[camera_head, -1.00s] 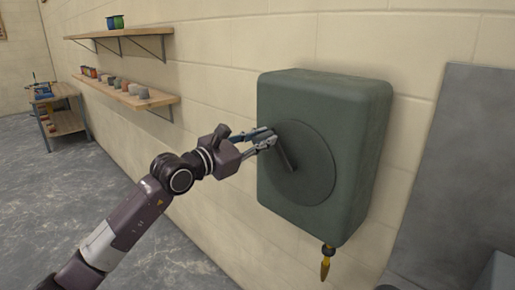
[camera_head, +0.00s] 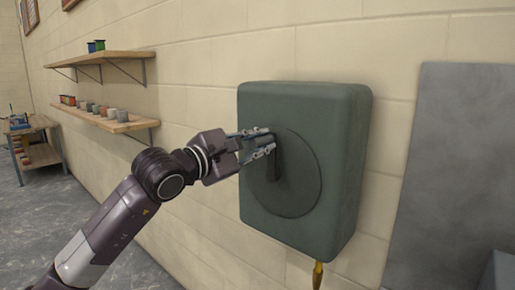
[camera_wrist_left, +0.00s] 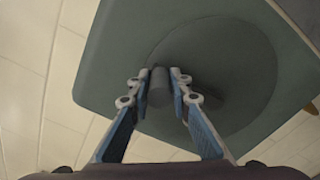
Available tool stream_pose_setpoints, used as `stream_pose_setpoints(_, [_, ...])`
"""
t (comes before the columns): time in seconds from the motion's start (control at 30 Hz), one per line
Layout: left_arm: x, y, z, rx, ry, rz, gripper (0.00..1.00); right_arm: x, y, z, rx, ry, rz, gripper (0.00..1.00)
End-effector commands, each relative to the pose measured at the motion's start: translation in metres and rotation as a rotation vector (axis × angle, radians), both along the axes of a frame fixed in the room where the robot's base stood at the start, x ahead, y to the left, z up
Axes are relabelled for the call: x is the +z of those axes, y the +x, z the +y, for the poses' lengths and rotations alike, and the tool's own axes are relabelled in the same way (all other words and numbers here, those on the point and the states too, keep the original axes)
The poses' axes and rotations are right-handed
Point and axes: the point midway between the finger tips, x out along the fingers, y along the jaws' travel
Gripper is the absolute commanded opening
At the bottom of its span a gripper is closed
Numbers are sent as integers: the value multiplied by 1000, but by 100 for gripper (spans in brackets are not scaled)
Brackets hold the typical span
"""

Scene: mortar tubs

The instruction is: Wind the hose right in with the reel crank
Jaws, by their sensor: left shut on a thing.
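The hose reel is a dark green box (camera_head: 345,140) on the wall, with a round disc (camera_head: 306,180) on its front. The crank (camera_head: 277,170) is a dark bar on that disc. My left gripper (camera_head: 268,142) is shut on the crank's handle (camera_wrist_left: 159,87), at the upper left of the disc. In the left wrist view the two fingers stand on either side of the short round handle. A yellow-brown hose end (camera_head: 318,275) hangs just below the box; the frame cuts it off. My right gripper is not in view.
Two wall shelves stand at the left, the upper one (camera_head: 95,58) and the lower one (camera_head: 110,120) with small pots. A small bench (camera_head: 38,150) stands far left. A grey panel (camera_head: 450,170) leans at the right.

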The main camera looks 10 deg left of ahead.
Motion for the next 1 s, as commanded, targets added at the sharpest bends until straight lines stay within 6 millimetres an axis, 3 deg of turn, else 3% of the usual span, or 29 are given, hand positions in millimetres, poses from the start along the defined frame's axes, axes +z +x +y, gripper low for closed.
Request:
stream_pose_setpoints(0.43, [-2,-3,-6,-12,6,0,0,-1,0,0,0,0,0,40])
stream_pose_setpoints(0.47, [-2,-3,-6,-12,5,0,20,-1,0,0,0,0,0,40])
stream_pose_setpoints(0.6, [-2,-2,-5,-9,6,0,36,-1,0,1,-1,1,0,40])
stream_pose_setpoints(1.0, [-2,-7,3,-3,7,-2,36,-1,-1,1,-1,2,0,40])
